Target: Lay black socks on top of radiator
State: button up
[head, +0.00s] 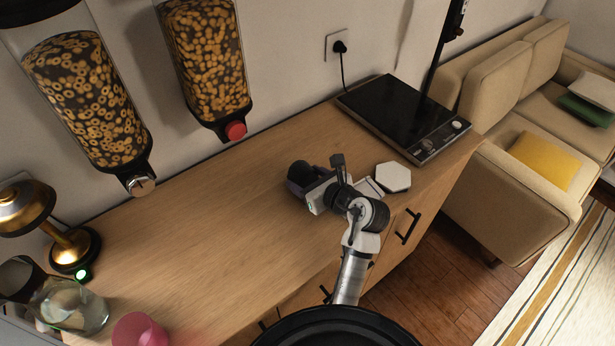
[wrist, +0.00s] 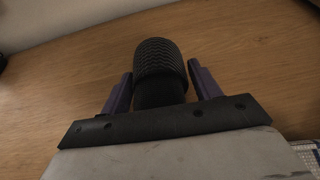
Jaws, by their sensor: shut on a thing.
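The black socks (head: 299,172) form a dark, ribbed, rolled bundle over the wooden counter, left of the middle of its right half. In the wrist view the bundle (wrist: 160,68) stands between the two purple fingers of my gripper (wrist: 161,82). My gripper (head: 302,185) is shut on the socks in the head view. The lower part of the bundle is hidden by the gripper body. I cannot tell whether the socks touch the counter. No radiator shows in either view.
The wooden counter (head: 190,220) is clear left of my gripper. A white hexagonal item (head: 393,177) lies just right of it, with a black hob (head: 400,112) behind. Cereal dispensers (head: 85,95) hang above. A brass lamp (head: 65,240), glass jug (head: 75,305) and pink cup (head: 138,330) stand left.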

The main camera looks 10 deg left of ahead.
jog(key=o, duration=0.6)
jog(key=shift+f, duration=0.15)
jog(key=o, duration=0.4)
